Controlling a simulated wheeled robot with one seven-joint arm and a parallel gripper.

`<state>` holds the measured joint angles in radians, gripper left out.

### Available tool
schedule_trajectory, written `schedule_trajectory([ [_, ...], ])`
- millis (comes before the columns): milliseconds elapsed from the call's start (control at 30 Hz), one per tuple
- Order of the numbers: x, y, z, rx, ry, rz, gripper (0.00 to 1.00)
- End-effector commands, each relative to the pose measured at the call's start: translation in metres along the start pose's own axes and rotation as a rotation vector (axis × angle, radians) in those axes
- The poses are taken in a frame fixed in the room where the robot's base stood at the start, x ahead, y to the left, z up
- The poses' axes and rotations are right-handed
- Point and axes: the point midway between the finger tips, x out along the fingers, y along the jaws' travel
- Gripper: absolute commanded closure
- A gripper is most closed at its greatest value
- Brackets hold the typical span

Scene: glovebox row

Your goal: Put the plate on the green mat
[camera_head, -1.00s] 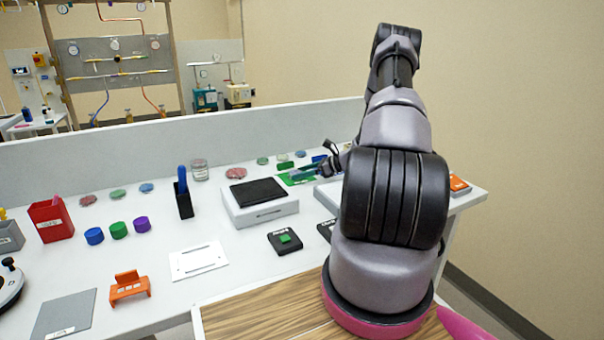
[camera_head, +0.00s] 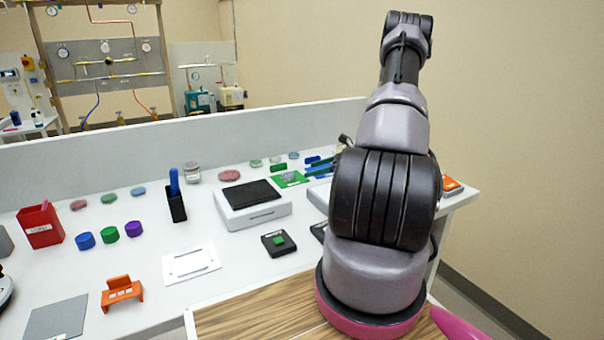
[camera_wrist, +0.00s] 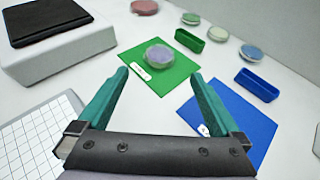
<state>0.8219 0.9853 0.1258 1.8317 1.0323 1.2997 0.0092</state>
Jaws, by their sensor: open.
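The green mat (camera_wrist: 160,79) lies flat on the bench; it also shows in the head view (camera_head: 284,183). A round, clear-rimmed plate with a pale purple face (camera_wrist: 159,56) lies flat on the mat, near its middle. A white label sits on the mat's left edge. My gripper (camera_wrist: 160,77) is open, its two teal fingers spread wide with nothing between them. The fingers are apart from the plate, which shows beyond their tips. In the head view my arm hides most of the gripper.
A blue mat (camera_wrist: 238,120) lies right of the green one. A green tray (camera_wrist: 189,40) and a blue tray (camera_wrist: 256,85) stand behind, near several other round dishes. A white box with a black top (camera_wrist: 48,20) stands left. A gridded white sheet (camera_wrist: 30,140) lies front left.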

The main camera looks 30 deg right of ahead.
Motion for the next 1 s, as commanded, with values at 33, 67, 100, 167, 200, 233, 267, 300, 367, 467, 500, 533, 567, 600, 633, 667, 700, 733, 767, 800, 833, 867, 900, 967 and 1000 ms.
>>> schedule_trajectory([
  [33, -0.01, 0.0, 0.0, 0.001, 0.0, -0.003, 0.0],
  [67, -0.014, 0.0, 0.0, 0.001, 0.001, -0.002, 0.0],
  [100, -0.02, 0.0, 0.0, 0.001, 0.0, -0.001, 0.0],
  [167, -0.027, 0.0, 0.0, 0.001, 0.0, -0.002, 0.0],
  [200, -0.03, 0.0, 0.0, 0.001, 0.0, -0.001, 0.0],
  [233, -0.032, 0.0, 0.0, 0.0, 0.001, 0.0, 0.0],
  [267, -0.034, 0.001, 0.002, -0.004, 0.002, 0.002, 0.0],
  [300, -0.034, 0.002, 0.005, -0.013, 0.007, 0.008, 0.0],
  [367, -0.034, 0.006, 0.017, -0.044, 0.02, 0.026, 0.0],
  [467, -0.031, 0.022, 0.054, -0.144, 0.066, 0.084, 0.0],
  [500, -0.029, 0.031, 0.072, -0.201, 0.092, 0.115, 0.0],
  [533, -0.028, 0.04, 0.088, -0.246, 0.112, 0.14, 0.0],
  [567, -0.028, 0.049, 0.103, -0.295, 0.134, 0.165, 0.0],
  [600, -0.027, 0.062, 0.122, -0.362, 0.165, 0.198, 0.0],
  [633, -0.027, 0.073, 0.136, -0.411, 0.186, 0.224, 0.0],
  [667, -0.027, 0.084, 0.149, -0.462, 0.209, 0.247, 0.0],
  [700, -0.028, 0.099, 0.166, -0.528, 0.237, 0.277, 0.0],
  [733, -0.029, 0.109, 0.178, -0.578, 0.257, 0.297, 0.0],
  [767, -0.031, 0.121, 0.19, -0.629, 0.278, 0.317, 0.0],
  [800, -0.033, 0.136, 0.205, -0.697, 0.304, 0.343, 0.0],
  [833, -0.035, 0.147, 0.215, -0.748, 0.324, 0.361, 0.0],
  [867, -0.038, 0.159, 0.225, -0.799, 0.344, 0.379, 0.0],
  [900, -0.041, 0.175, 0.238, -0.868, 0.368, 0.4, 0.0],
  [967, -0.048, 0.198, 0.255, -0.972, 0.404, 0.428, 0.0],
  [1000, -0.053, 0.213, 0.265, -1.041, 0.427, 0.444, 0.0],
])
